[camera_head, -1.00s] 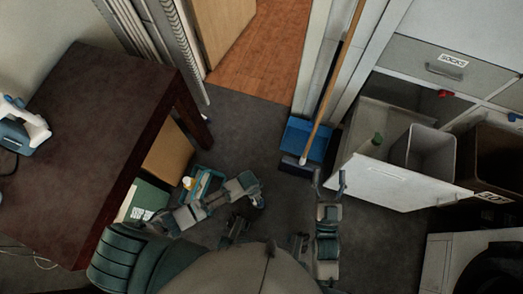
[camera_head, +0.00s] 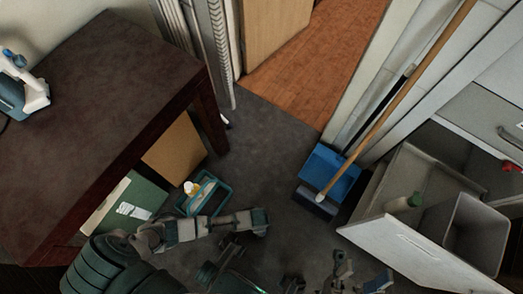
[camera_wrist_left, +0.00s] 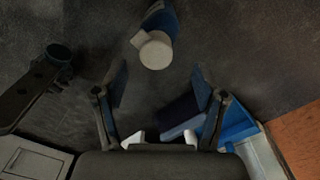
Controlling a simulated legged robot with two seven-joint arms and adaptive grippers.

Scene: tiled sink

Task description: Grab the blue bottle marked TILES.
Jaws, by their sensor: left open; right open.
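In the left wrist view a blue object with a round white end (camera_wrist_left: 156,46), bottle-like, shows ahead of my left gripper (camera_wrist_left: 162,92). That gripper is open, with the object beyond its fingertips and nothing between them. No TILES mark is readable. In the head view I cannot pick this object out. My left gripper (camera_head: 263,222) there hangs over the dark floor at the end of the left arm. My right gripper (camera_head: 361,272) is open and empty at the bottom edge, below the open drawer.
A teal caddy (camera_head: 224,190) holds a white-and-yellow-topped item under the dark desk (camera_head: 110,85). A blue dustpan (camera_head: 330,172) and broom lean by the wall. Floor between is clear.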

